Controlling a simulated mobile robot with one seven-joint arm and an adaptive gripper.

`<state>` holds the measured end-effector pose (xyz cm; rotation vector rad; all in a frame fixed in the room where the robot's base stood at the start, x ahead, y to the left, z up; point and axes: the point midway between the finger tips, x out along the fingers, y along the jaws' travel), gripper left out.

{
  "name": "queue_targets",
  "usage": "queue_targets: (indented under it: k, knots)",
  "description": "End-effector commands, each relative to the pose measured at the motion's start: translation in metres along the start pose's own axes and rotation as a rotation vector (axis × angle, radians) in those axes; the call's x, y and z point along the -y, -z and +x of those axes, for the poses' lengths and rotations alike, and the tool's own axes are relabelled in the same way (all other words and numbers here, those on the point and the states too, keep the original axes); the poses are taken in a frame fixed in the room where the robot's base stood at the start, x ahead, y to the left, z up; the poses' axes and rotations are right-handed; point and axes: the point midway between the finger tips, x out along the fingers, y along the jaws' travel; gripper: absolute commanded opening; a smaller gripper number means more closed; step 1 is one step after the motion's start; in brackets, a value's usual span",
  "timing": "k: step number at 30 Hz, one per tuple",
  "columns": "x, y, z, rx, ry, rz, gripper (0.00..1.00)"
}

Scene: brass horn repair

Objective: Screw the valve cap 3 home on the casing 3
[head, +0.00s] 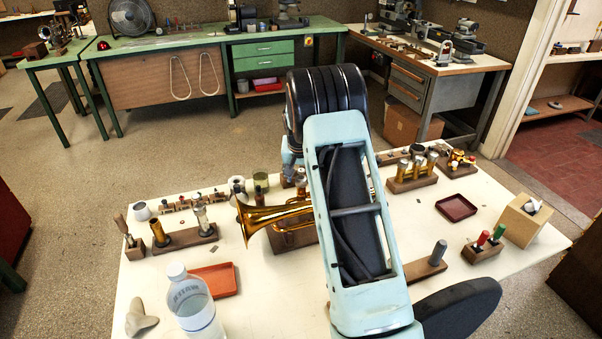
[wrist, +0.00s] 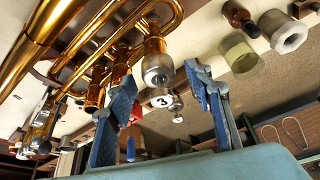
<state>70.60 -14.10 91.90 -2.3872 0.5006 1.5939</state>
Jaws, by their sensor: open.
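The brass horn (head: 262,217) lies on a wooden block on the white bench, partly hidden by my arm in the head view. In the wrist view its brass casings (wrist: 121,72) stand in a row at upper left. The nearest casing (wrist: 154,45) has a silver cap-like end (wrist: 157,71). A white disc marked 3 (wrist: 161,101) shows just below that end; I cannot tell whether they touch. My gripper (wrist: 161,79) is open, its blue fingers apart on either side of the silver end. I cannot tell whether the cap is fully seated.
A clear bottle (head: 192,304) and red tray (head: 215,281) are at front left. A dark red tray (head: 456,207) and wooden box (head: 526,220) are at right.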

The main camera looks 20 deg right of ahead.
Motion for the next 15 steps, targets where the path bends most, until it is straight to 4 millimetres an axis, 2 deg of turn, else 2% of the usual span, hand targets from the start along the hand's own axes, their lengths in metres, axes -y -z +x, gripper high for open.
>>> queue_targets:
  k: [5,15]
  knots:
    - [0.0,-0.0001,0.0,0.0,0.0,0.0,0.46]
    - [-0.0001,-0.0002,-0.0001,0.0,0.0,0.0,0.08]
